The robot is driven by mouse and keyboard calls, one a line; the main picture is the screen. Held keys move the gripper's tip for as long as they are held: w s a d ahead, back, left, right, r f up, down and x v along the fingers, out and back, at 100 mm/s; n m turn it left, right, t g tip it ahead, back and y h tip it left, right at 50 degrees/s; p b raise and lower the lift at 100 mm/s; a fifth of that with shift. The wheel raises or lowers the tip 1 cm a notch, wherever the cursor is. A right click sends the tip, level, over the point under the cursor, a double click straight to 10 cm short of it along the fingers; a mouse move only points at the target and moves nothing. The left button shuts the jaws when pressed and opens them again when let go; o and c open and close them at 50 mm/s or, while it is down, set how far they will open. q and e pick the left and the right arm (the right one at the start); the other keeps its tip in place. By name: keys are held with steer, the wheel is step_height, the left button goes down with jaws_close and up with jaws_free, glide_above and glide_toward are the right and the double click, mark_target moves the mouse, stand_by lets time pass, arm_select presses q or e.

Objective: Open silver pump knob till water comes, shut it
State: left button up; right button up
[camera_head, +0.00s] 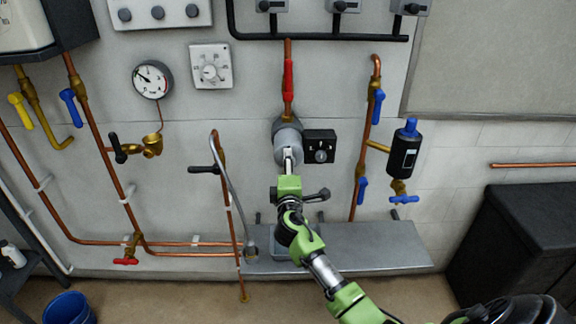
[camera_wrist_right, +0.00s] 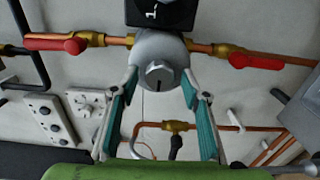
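The silver pump (camera_head: 285,125) sits on a vertical copper pipe in the head view, with a black box (camera_head: 320,146) at its right side. In the right wrist view the pump (camera_wrist_right: 147,48) faces me, and its slotted silver knob (camera_wrist_right: 160,76) is at the centre of its face. My right gripper (camera_wrist_right: 160,80) is open, its two teal-padded fingers spread either side of the pump's face. I cannot tell whether the fingertips touch it. In the head view my right gripper (camera_head: 288,160) covers the pump's lower part. No water shows. My left gripper is not in view.
Red levers (camera_wrist_right: 55,43) and (camera_wrist_right: 255,62) flank the pump along its pipe. A pressure gauge (camera_head: 152,79), copper pipes and a blue-and-black device (camera_head: 404,150) are on the wall. A grey ledge (camera_head: 370,250) runs below. A blue bucket (camera_head: 70,308) stands on the floor.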

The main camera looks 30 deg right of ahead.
steer(key=shift+s, duration=0.1)
steer(key=v, duration=1.2)
steer(key=s+a+f+m+g+y, duration=0.1)
steer(key=s+a+f+g+y, duration=0.2)
steer(key=f, duration=1)
steer(key=s+a+f+g+y, duration=0.15)
steer(key=s+f, duration=0.25)
steer(key=f, duration=0.8)
steer(key=s+a+f+m+g+y, duration=0.1)
steer(key=s+a+f+g+y, duration=0.2)
steer(key=f, duration=1)
steer(key=s+a+f+m+g+y, duration=0.1)
steer(key=s+a+f+m+g, duration=0.1)
steer(key=s+f, duration=0.7)
steer(key=s+a+f+m+g, duration=0.1)
steer(key=s+a+f, duration=0.1)
steer(key=s+f, duration=0.8)
steer(key=s+f+m+g, duration=0.2)
steer(key=s, duration=0.9)
steer(key=s+a+f+m+g+y, duration=0.1)
steer(key=s+f+m, duration=0.1)
steer(key=s, duration=0.9)
steer(key=shift+g, duration=0.35)
steer(key=shift+s+a, duration=0.1)
